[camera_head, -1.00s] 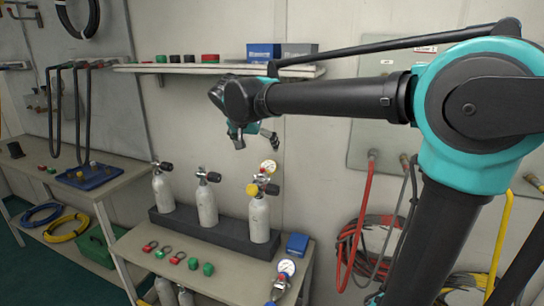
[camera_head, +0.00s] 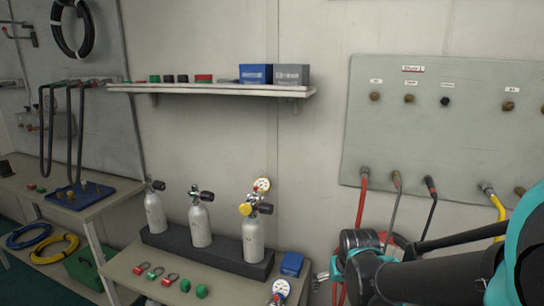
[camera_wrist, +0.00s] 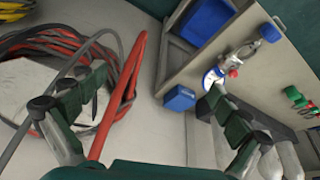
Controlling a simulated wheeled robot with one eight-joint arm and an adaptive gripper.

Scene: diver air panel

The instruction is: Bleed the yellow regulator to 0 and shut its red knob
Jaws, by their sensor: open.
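The yellow regulator (camera_head: 246,208) sits on top of the rightmost of three grey cylinders, with a round gauge (camera_head: 261,185) above it and a black valve handle at its right. I cannot make out its red knob in the head view. My gripper (camera_head: 324,278) is low at the lower right, right of the bench and well apart from the yellow regulator. In the wrist view my gripper (camera_wrist: 155,90) has its fingers wide apart with nothing between them. That view does not clearly show the yellow regulator.
A second regulator with a gauge (camera_head: 280,289) lies on the bench front, near a blue box (camera_head: 291,264). Red and green fittings (camera_head: 160,275) lie to the left. A shelf (camera_head: 215,91) juts out above the cylinders. Hoses hang from the wall panel (camera_head: 450,135) at right.

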